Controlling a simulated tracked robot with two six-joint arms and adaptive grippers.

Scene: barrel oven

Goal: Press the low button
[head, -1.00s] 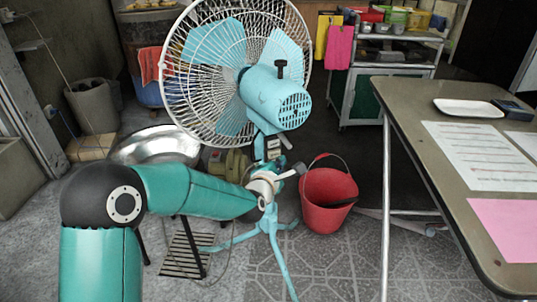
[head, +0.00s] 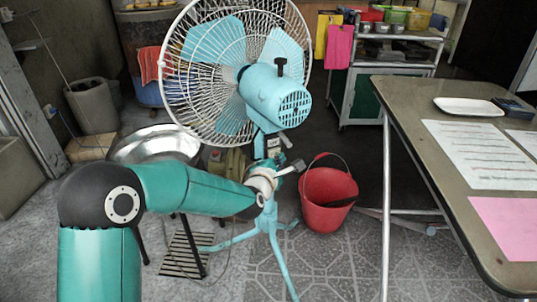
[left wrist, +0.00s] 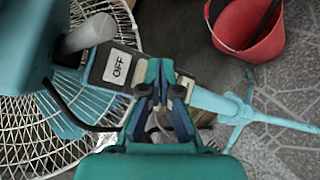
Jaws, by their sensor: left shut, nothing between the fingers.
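The light blue stand fan (head: 278,98) stands ahead, with a wire cage and a control box (head: 272,147) on its post. In the left wrist view, a white button marked OFF (left wrist: 117,67) shows on that box. No button marked low can be read; my gripper covers part of the panel. My left gripper (head: 266,164) is at the control box, just below it in the head view. In the left wrist view its fingers (left wrist: 158,75) are together and empty, right of the OFF button. I cannot tell whether they touch the panel. My right gripper is not in view.
A red bucket (head: 328,198) stands on the floor right of the fan's legs. A table (head: 405,105) with papers is at the right. A metal basin (head: 155,144) is behind my left arm. A shelf cart (head: 385,70) stands at the back.

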